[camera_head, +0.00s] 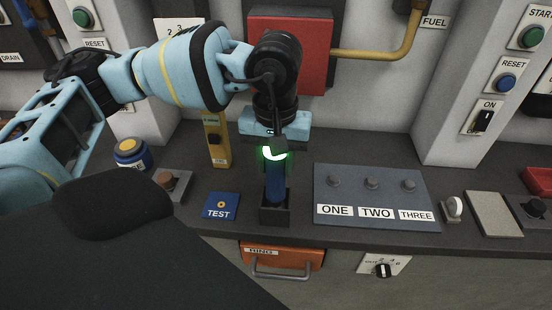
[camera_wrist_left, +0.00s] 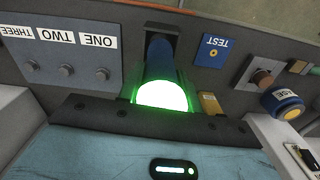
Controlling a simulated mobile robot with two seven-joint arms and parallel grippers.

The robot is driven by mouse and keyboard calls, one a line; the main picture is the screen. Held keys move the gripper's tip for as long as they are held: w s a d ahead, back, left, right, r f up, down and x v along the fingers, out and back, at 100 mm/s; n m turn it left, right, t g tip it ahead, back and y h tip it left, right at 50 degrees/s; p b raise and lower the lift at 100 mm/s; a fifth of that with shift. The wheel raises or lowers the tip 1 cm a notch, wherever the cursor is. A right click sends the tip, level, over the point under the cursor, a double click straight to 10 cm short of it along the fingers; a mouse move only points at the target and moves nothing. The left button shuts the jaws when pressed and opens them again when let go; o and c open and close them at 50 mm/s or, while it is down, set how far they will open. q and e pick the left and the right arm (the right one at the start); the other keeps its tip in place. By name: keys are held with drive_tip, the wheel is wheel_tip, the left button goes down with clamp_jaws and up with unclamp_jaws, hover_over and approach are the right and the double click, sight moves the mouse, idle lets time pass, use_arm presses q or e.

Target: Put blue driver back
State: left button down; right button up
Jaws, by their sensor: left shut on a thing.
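The blue driver (camera_head: 274,183) stands upright in a dark square holder (camera_head: 275,214) on the bench, its lower end hidden inside. Its top end glows green. My left gripper (camera_head: 274,148) is above the holder, pointing down, shut on the top of the driver. In the left wrist view the blue shaft (camera_wrist_left: 159,57) runs from the bright green glow into the holder (camera_wrist_left: 165,31). The fingertips are partly lost in the glow. My right gripper is not in view.
A blue TEST block (camera_head: 221,206) lies left of the holder, and a panel marked ONE, TWO, THREE (camera_head: 345,188) lies right. A yellow device (camera_head: 216,140) stands behind left. A round blue and yellow button (camera_head: 131,153) is farther left. An orange drawer (camera_head: 283,257) is below the edge.

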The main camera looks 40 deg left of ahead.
use_arm(q)
drive_tip(key=c, duration=1)
unclamp_jaws()
drive_tip(key=shift+o, duration=0.2)
drive_tip(key=shift+r, duration=0.45)
wheel_tip(320, 180, up, 11)
drive_tip(key=shift+f, duration=0.1)
drive_tip(key=shift+r, duration=0.35)
